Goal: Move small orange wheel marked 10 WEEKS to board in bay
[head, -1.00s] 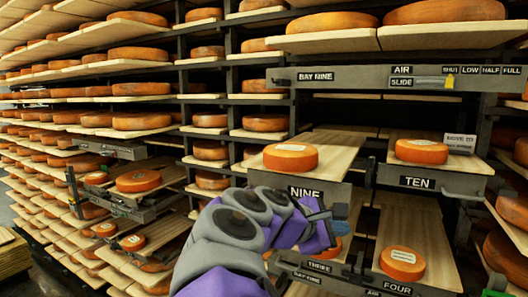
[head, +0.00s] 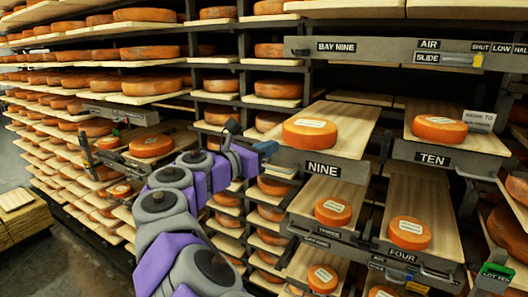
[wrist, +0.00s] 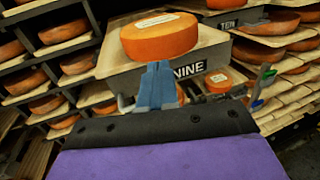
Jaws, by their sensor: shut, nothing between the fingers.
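Small orange wheels with pale labels sit on boards in the bay. One (head: 310,133) is on the board marked NINE (head: 356,143), and one (head: 440,129) is on the board marked TEN (head: 478,139). Others lie on the lower boards, including one (head: 333,211) below NINE and one (head: 409,232) above the FOUR sign. The label writing is too small to read, so I cannot tell which says 10 WEEKS. My gripper (head: 268,148) is shut and empty, just left of the NINE board's front. In the wrist view my blue fingers (wrist: 157,85) appear in front of a wheel (wrist: 158,38).
A grey BAY NINE rail (head: 400,51) with AIR and SLIDE labels crosses above the boards. A grey MOVE TO sign (head: 479,120) stands beside the TEN wheel. Racks of larger wheels fill the left. A stack of empty boards (head: 22,220) stands on the floor.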

